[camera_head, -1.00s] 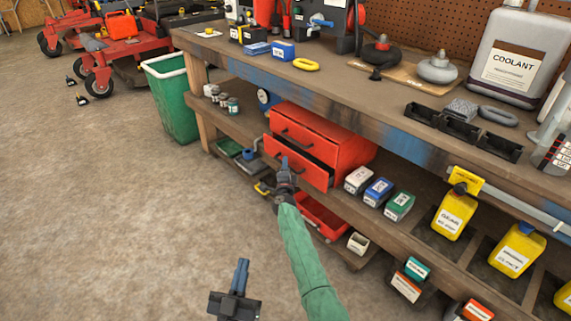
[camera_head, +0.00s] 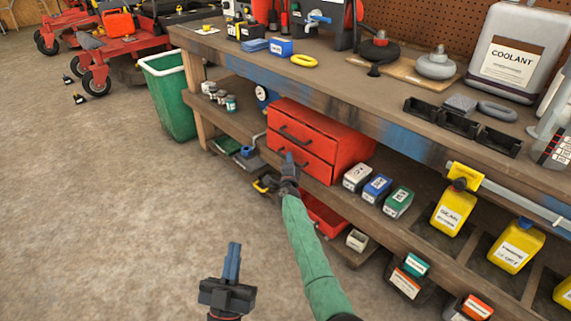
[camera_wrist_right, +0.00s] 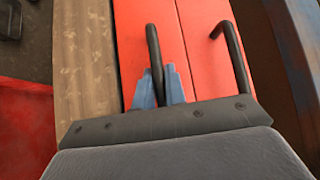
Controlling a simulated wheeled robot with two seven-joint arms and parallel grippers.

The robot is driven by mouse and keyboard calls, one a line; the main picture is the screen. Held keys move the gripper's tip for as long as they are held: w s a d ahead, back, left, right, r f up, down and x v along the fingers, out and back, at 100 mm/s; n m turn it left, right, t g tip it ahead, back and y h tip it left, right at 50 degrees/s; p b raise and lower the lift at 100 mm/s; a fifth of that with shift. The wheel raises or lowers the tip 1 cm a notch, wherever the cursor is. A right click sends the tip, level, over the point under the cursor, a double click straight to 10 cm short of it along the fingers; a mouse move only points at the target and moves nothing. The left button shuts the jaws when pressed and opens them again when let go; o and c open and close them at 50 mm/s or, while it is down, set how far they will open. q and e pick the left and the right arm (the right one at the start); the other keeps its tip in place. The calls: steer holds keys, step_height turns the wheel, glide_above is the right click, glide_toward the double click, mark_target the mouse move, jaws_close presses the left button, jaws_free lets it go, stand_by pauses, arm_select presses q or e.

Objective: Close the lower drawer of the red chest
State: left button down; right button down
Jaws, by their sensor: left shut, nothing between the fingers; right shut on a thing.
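The red chest (camera_head: 350,145) stands on the shelf under the workbench, with two drawers, each with a dark bar handle. The lower drawer (camera_head: 318,168) looks flush, or nearly so, with the upper drawer (camera_head: 318,143). My right gripper (camera_head: 289,160) is at the lower drawer's front. In the right wrist view its blue fingers (camera_wrist_right: 160,85) are shut on the lower handle (camera_wrist_right: 154,45); the upper handle (camera_wrist_right: 235,55) is free to the right. My left gripper (camera_head: 233,262) is shut and empty above the floor, well away from the chest.
Small labelled boxes (camera_head: 377,188) stand right of the chest. A red bin (camera_head: 325,215) sits below it on the bottom shelf. A green bin (camera_head: 172,95) stands left of the bench.

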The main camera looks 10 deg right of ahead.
arm_select(q)
steer(key=r, duration=0.1)
steer(key=s+r+t, duration=0.1)
steer(key=r, duration=0.1)
steer(key=shift+s+a+r, duration=0.1)
steer(key=shift+s+a, duration=0.15)
steer(key=shift+a, duration=0.05)
arm_select(e)
steer(key=shift+w+d, duration=0.35)
steer(key=shift+d, duration=0.2)
steer(key=c, duration=1.5)
jaws_free()
steer(key=shift+d, duration=0.1)
steer(key=shift+o, duration=0.2)
steer(key=shift+f, duration=0.1)
arm_select(q)
steer(key=shift+w, duration=0.1)
